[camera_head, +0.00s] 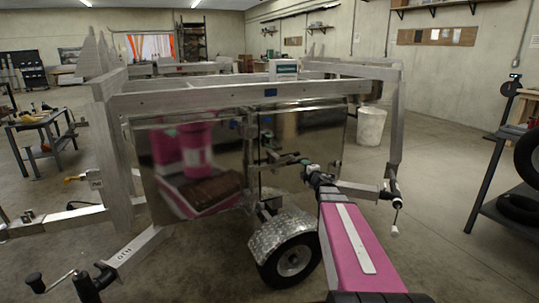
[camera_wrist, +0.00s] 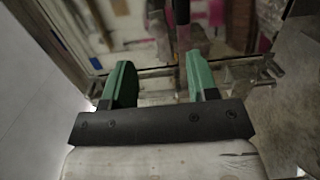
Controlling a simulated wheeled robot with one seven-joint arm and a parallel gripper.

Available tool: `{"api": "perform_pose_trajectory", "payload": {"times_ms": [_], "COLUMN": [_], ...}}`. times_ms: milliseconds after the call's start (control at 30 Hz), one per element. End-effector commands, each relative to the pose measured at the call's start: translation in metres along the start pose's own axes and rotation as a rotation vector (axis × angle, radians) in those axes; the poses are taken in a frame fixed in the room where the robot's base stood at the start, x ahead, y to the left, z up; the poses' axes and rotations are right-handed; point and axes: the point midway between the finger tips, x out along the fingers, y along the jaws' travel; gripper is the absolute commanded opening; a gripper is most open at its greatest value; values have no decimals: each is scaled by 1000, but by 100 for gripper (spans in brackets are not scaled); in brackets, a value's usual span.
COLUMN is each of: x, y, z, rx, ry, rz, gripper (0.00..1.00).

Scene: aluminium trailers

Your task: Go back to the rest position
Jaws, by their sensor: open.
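My gripper (camera_wrist: 162,82) shows in the wrist view with its two green fingers spread apart and nothing held between them. It points towards a shiny metal surface with metal bars in front of it. In the head view my pink arm reaches forward to the aluminium trailer (camera_head: 240,101), and its dark end is in front of the shiny side panel (camera_head: 225,165), above the wheel. The fingertips are too small to make out clearly there. I cannot tell whether the gripper touches the trailer.
The trailer wheel (camera_head: 292,260) under its metal fender (camera_head: 283,236) is close to my arm. A crank handle (camera_head: 397,215) is on the right. A bench (camera_head: 40,125) stands at left, a dark rack (camera_head: 490,185) at right, and a white bin (camera_head: 371,126) behind the trailer.

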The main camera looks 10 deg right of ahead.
Motion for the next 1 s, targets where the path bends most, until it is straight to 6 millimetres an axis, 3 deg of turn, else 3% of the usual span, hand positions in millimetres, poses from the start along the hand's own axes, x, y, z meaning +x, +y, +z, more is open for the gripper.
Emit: {"api": "perform_pose_trajectory", "payload": {"times_ms": [167, 300, 467, 667, 800, 1000], "x": [-17, -39, -77, -138, -185, -236], "y": [-22, -53, -99, -157, -187, -204], "z": [7, 8, -5, -49, -94, -147], "rx": [227, 454, 724, 1035, 1212, 1356], "ry": [-218, -420, -655, -937, -1117, -1292], "rz": [-66, -155, -300, -545, -752, -1000], "gripper": [54, 54, 54, 54, 54, 54]}}
